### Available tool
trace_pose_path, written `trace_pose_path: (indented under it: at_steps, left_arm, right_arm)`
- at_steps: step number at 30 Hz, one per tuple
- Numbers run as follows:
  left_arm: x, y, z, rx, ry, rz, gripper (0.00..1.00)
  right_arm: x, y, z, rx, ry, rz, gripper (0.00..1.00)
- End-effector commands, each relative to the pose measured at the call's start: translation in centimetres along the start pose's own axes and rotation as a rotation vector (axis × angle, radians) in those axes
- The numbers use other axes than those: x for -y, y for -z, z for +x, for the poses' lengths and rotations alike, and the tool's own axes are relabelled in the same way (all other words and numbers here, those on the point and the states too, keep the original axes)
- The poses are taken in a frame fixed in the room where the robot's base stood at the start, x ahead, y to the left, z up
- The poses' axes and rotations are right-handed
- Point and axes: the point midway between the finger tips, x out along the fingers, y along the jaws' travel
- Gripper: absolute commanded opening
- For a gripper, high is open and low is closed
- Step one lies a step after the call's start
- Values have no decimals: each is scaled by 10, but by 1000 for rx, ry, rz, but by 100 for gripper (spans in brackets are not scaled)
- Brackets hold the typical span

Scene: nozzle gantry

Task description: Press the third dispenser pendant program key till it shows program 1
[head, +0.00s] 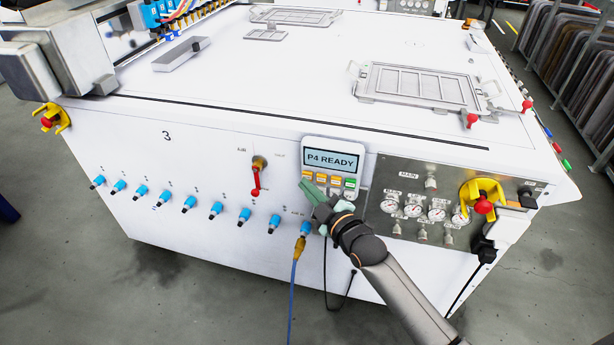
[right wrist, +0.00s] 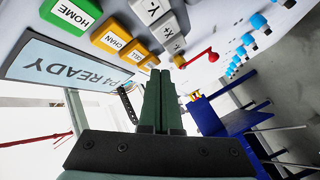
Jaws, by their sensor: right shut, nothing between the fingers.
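The dispenser pendant (head: 333,150) is mounted on the front of the white machine marked 3. Its display (head: 333,161) reads "P4 READY"; the same display shows upside down in the right wrist view (right wrist: 70,72). Below it is a row of three orange keys and a green HOME key (right wrist: 84,12). The leftmost orange key (head: 308,175) has a label too small to read. My right gripper (head: 306,183) is shut and empty, its tips at the pendant's lower left near that key. I cannot tell whether they touch it. My left gripper is not in view.
A red-handled valve (head: 256,178) is left of the pendant, and a gauge panel (head: 425,207) with a red knob on yellow (head: 483,205) is to its right. Blue fittings (head: 189,203) line the front below. A cable hangs under the pendant.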

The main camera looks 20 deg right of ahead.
Motion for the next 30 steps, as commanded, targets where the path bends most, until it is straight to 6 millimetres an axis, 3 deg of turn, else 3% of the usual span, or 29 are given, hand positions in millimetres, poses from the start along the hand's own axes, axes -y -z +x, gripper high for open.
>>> trace_pose_path:
  at_steps: [30]
  left_arm:
    - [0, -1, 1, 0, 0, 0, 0]
  right_arm:
    - [-4, -5, 6, 0, 1, -1, 0]
